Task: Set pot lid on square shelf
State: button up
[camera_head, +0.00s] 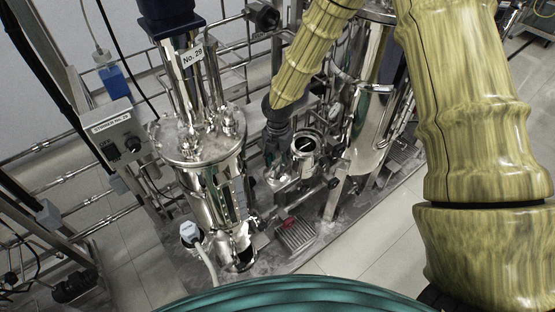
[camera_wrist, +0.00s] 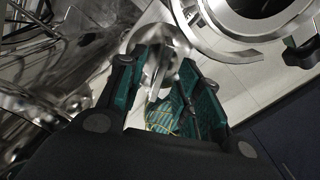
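My gripper (camera_wrist: 168,62) shows in the wrist view with teal finger pads set apart. A shiny metal piece (camera_wrist: 158,72) shows between or behind the fingers; I cannot tell whether they grip it. In the head view my gripper (camera_head: 277,116) is a small dark shape at the end of my arm, pointing down among steel equipment, left of a round steel port (camera_head: 306,144). That view does not show its fingers clearly. I cannot pick out a pot lid or a square shelf with certainty in either view.
A tall steel vessel labelled No. 29 (camera_head: 212,182) stands left of my gripper. A larger steel tank (camera_head: 362,95) stands to the right. A round flange (camera_wrist: 258,22) is close at the wrist view's top right. Pipes crowd the skid; tiled floor (camera_head: 375,245) is clear in front.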

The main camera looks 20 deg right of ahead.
jog(key=shift+r, duration=0.1)
notch_tip(320, 180, up, 12)
dwell(0.6)
dwell(0.4)
